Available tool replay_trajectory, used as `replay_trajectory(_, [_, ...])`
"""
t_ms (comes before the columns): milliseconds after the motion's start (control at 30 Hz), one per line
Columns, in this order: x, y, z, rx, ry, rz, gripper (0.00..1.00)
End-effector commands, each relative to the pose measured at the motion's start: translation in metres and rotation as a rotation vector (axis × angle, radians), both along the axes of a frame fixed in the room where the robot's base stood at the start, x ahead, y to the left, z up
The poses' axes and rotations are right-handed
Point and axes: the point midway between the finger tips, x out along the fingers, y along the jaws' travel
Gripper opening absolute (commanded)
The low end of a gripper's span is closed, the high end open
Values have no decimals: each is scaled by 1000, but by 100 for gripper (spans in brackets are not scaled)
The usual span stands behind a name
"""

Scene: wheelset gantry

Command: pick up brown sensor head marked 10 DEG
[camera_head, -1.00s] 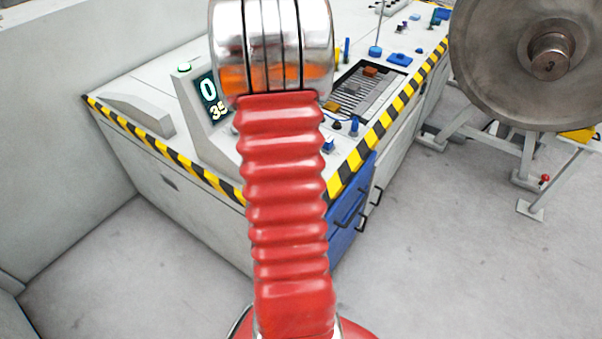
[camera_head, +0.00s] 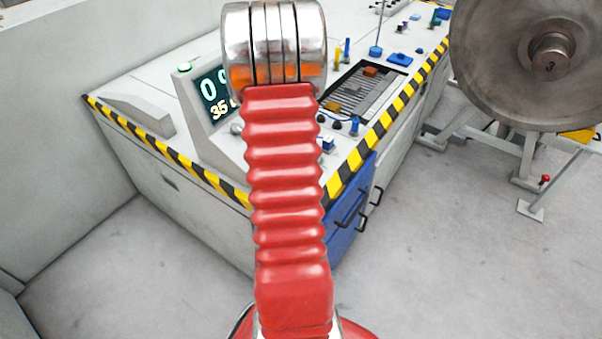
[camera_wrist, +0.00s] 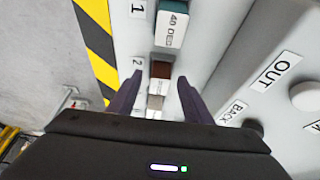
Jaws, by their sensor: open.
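In the wrist view a block with a brown top (camera_wrist: 160,69) stands beside the number 2 on a pale panel. Its lower face is grey-white, and I cannot read a 10 DEG mark on it. My gripper (camera_wrist: 160,77) is open, with one dark finger on each side of the brown block. I cannot tell whether either finger touches it. A teal-topped block (camera_wrist: 173,24) with a label that looks like 45 DEG stands beyond it, beside the number 1. In the head view my gripper is hidden behind my red arm.
Yellow-black striping (camera_wrist: 95,35) edges the panel at left. A raised grey housing (camera_wrist: 285,80) marked OUT and BACK stands close at right. In the head view a slotted dark tray (camera_head: 357,92) lies on the bench, and a large steel wheel (camera_head: 500,60) stands at right.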

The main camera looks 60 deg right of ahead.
Motion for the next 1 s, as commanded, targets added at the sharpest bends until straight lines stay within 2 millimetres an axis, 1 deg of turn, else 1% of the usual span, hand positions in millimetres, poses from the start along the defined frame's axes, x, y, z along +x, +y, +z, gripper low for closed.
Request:
replay_trajectory(67, [0, 0, 0, 0, 0, 0, 45])
replay_trajectory(700, [0, 0, 0, 0, 0, -1, 0])
replay_trajectory(1000, [0, 0, 2, -1, 0, -1, 0])
